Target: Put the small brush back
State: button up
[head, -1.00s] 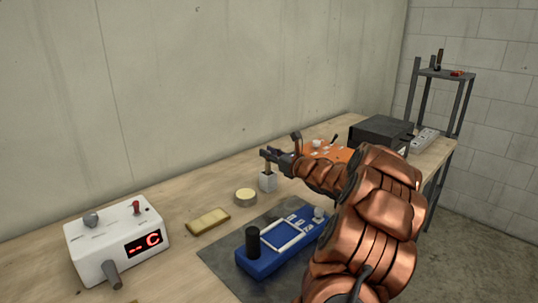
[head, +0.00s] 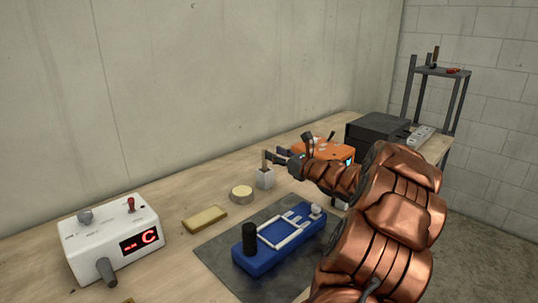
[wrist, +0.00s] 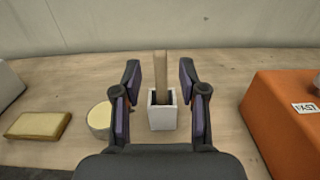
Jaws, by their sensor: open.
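The small brush shows as a flat wooden handle (wrist: 161,75) standing upright in a small white square holder (wrist: 162,117) in the wrist view. Its lower end is hidden inside the holder. In the head view the handle (head: 264,159) rises from the holder (head: 265,179) near the back of the bench. My gripper (head: 272,157) is open and comes from the right, with its tips close to the handle. In the wrist view my gripper (wrist: 159,75) has one finger on each side of the handle, with a clear gap to both.
A round yellow-topped tin (head: 242,194) and a yellow sponge-like block (head: 205,219) lie left of the holder. A blue fixture (head: 265,253) sits on a dark mat (head: 217,255) in front. An orange box (wrist: 283,120) stands to the right. A white control box (head: 110,235) is far left.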

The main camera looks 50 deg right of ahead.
jog(key=s+b, duration=0.1)
jog(key=s, duration=0.6)
jog(key=shift+b, duration=0.3)
dwell(0.5)
